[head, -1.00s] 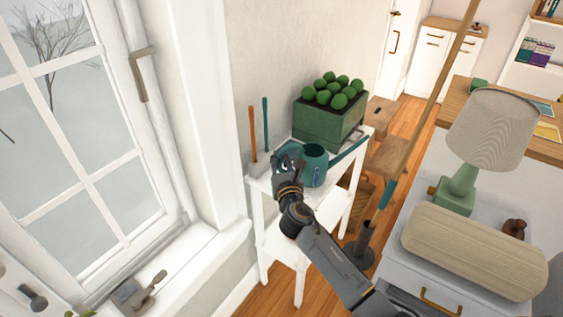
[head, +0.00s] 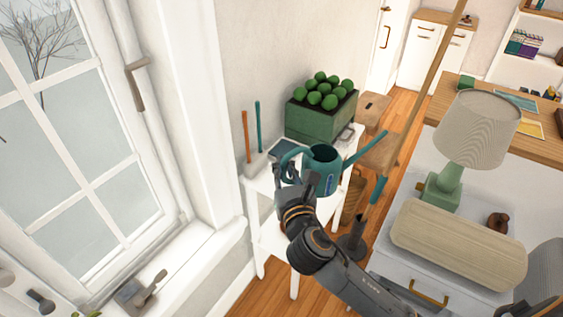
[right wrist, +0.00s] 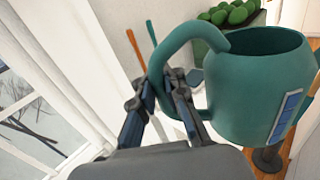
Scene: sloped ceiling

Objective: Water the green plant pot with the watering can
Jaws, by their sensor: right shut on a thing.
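The teal watering can (head: 322,167) is held by its handle in my right gripper (head: 291,176), its spout pointing up and to the right in the head view. The can appears lifted above the white stand. In the right wrist view the can (right wrist: 255,85) fills the right side, and my gripper (right wrist: 172,82) is shut around its curved handle. The green plant pot (head: 318,120), a box with round green plants on top, stands at the back of the white stand (head: 262,232), behind the can. The pot is partly visible in the right wrist view (right wrist: 245,32). My left gripper is not in view.
Two thin tools, orange (head: 246,135) and teal (head: 258,128), stand at the stand's left. A lamp (head: 478,130) and a beige cushion-like object (head: 458,243) are on the right. A window is on the left.

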